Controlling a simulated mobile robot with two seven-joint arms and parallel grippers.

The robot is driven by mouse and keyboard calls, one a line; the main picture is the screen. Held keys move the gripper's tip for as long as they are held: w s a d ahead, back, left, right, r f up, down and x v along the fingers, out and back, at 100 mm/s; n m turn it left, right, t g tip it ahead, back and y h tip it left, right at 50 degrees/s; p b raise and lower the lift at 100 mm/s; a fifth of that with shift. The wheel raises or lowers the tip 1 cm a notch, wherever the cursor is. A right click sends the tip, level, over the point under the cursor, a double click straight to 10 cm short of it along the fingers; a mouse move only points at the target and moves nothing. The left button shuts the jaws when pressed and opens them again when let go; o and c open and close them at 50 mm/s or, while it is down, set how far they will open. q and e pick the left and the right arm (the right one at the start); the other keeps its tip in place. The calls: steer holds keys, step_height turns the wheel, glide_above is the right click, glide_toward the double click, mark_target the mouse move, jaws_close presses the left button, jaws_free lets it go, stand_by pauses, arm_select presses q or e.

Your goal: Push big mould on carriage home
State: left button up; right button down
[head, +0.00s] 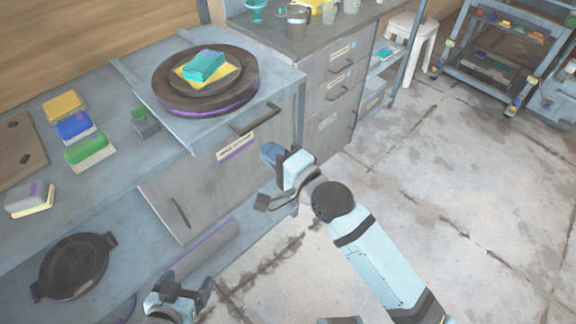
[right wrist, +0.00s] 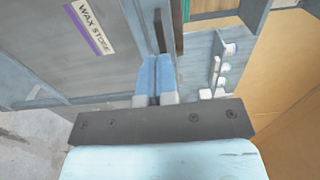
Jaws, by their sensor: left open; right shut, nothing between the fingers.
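In the head view a big round brown mould (head: 170,93) with a purple lower edge lies on a flat grey carriage (head: 205,137). The carriage juts out over the cabinet front, with a dark bar handle (head: 255,121) near its front edge. A yellow piece (head: 187,82) and a teal block (head: 205,66) sit on the mould. My right gripper (head: 270,155) is shut and empty, in front of the cabinet, below and right of the handle. In the right wrist view its blue fingers (right wrist: 155,75) are together beside the label. My left gripper (head: 180,288) is open and empty at the bottom.
A cabinet label (right wrist: 90,25) reads "WAX STORE". A drawer unit (head: 328,85) stands behind. The floor at right is clear up to a stool (head: 410,30) and rack (head: 490,65).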

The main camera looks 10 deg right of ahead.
mark_target(247, 132)
steer(key=x, duration=0.5)
steer(key=shift+w+a+b, duration=0.25)
steer(key=shift+w+b, duration=0.05)
steer(key=shift+w, duration=0.05)
steer(key=shift+w, duration=0.1)
